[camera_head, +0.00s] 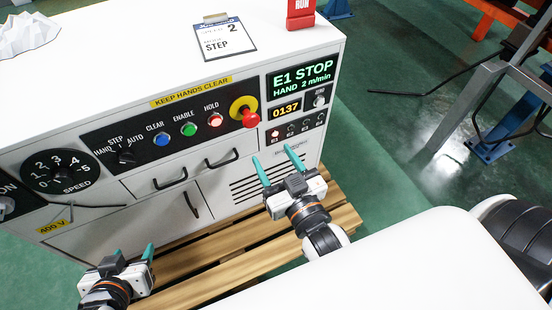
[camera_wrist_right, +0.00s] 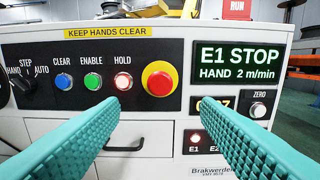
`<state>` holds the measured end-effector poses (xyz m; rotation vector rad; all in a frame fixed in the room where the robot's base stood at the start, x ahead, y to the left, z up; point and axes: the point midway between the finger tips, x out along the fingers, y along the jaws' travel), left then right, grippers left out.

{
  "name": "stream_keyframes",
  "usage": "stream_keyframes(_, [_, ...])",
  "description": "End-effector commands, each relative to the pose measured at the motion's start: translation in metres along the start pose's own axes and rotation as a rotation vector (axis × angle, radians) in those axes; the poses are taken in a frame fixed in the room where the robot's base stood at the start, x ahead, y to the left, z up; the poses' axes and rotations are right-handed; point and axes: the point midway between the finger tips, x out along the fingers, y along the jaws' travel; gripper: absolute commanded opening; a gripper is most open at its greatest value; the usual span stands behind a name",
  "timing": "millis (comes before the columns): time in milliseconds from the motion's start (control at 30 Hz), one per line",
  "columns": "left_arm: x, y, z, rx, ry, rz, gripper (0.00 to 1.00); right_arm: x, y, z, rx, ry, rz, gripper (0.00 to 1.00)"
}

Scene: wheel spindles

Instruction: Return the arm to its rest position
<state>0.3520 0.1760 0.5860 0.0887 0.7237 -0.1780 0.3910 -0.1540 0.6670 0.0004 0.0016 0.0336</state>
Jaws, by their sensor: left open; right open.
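My right gripper (camera_head: 275,159) is open and empty, its two teal fingers apart in front of the white machine (camera_head: 90,205). In the right wrist view the open right gripper (camera_wrist_right: 160,106) faces the control panel, with the red emergency button on a yellow ring (camera_wrist_right: 160,79) beyond and between the fingers. The same emergency button (camera_head: 243,110) is uncovered in the head view. My left gripper (camera_head: 135,251) is low at the left, near the machine's lower front and above the wooden pallet; it is open and holds nothing visible.
The panel has a display (camera_head: 301,78) reading "E1 STOP, HAND 2 m/min", a lit HOLD button (camera_head: 215,119) and a speed dial (camera_head: 60,171). Drawer handles (camera_head: 170,180) stick out below. A slatted wooden pallet (camera_head: 240,257) lies in front. A card (camera_head: 224,37) and red RUN block (camera_head: 300,14) are on top.

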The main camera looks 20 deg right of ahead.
Motion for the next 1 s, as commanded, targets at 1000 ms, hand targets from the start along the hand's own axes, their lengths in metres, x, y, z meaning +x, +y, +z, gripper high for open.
stream_keyframes(1000, [0.0,0.0,0.0,0.0,0.0,0.0,0.54,-0.015,-0.02,-0.059,-0.034,0.492,0.063,0.57])
